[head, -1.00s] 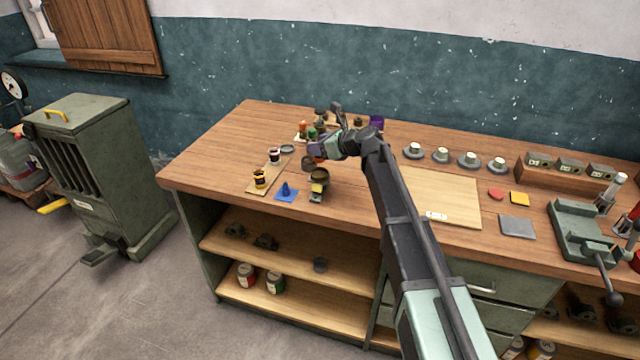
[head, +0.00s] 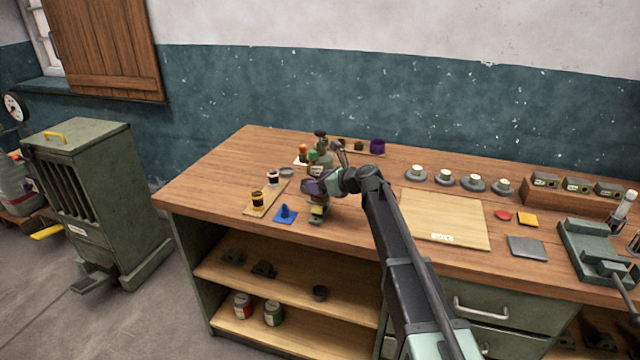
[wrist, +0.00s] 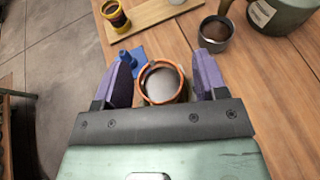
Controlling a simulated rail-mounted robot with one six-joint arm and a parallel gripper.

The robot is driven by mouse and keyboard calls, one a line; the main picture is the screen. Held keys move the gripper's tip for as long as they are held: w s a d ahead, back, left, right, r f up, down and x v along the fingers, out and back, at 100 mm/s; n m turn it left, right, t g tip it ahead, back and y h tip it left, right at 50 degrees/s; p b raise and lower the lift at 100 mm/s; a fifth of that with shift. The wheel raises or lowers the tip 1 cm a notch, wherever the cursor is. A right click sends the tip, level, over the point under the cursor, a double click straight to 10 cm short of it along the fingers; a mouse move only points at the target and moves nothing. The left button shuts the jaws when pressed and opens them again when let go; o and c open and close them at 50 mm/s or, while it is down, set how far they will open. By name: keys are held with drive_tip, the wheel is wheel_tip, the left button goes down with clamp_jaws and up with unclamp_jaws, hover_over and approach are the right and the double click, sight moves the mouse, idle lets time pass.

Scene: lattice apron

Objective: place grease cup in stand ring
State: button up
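My gripper (head: 318,188) is over the small green stand (head: 317,213) near the front of the bench. Whether the cup touches or sits in the ring cannot be told.
A blue cone on a blue mat (head: 285,215) is close left of the stand. Behind it are a board (head: 259,207) with yellow and white-topped cups and a dark round tin (wrist: 215,33). Labelled bottles (head: 320,160) stand just behind the gripper. A pale wooden panel (head: 445,210) lies right.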

drive_tip(key=shift+r+p, duration=0.3)
drive_tip(key=shift+p, duration=0.05)
drive_tip(key=p+v, duration=0.4)
drive_tip(key=v, duration=0.8)
drive_tip(key=shift+f, duration=0.1)
drive_tip(key=s+d+f+n+g+h, duration=0.2)
drive_tip(key=s+d+f+n+h, duration=0.1)
drive_tip(key=s+n, duration=0.5)
drive_tip(key=s+d+f+n+g+h, duration=0.2)
drive_tip(key=s+d+f+n+h, duration=0.2)
drive_tip(key=s, duration=0.9)
drive_tip(key=s+d+f+n+g+h, duration=0.3)
drive_tip(key=s+d+n, duration=0.4)
drive_tip(key=s+n, duration=0.3)
drive_tip(key=shift+s+d+f+n+h, duration=0.1)
drive_tip(key=shift+s+f+n+h, duration=0.1)
drive_tip(key=shift+n+h, duration=0.3)
drive_tip(key=shift+s+d+f+n+h, duration=0.15)
drive_tip(key=shift+n+h, duration=0.15)
drive_tip(key=shift+n, duration=0.3)
